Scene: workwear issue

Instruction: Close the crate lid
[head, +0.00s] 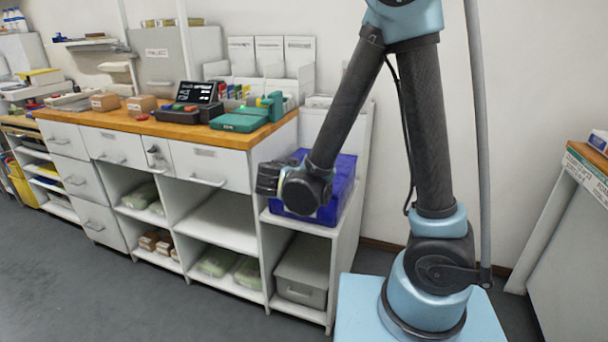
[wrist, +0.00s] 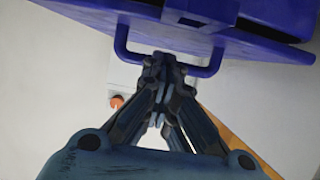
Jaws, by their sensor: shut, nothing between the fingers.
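The blue crate (head: 345,180) stands on top of the low white shelf unit at the right end of the workbench, partly hidden behind my arm. In the wrist view a blue panel of it (wrist: 270,42) fills the top, with a looped blue handle (wrist: 121,42) hanging from it. My gripper (head: 266,179) is at the crate's left side in the head view. In the wrist view its fingertips (wrist: 164,66) are together at the handle bar, overlapping it; I cannot tell whether they touch it. The gripper is shut and empty. How far the lid stands open is unclear.
The wooden-topped bench (head: 150,122) runs left, carrying a black display terminal (head: 199,94) and a green device (head: 240,121). A grey bin (head: 302,272) sits on the shelf below the crate. Another counter (head: 575,190) stands at the far right. The floor in front is clear.

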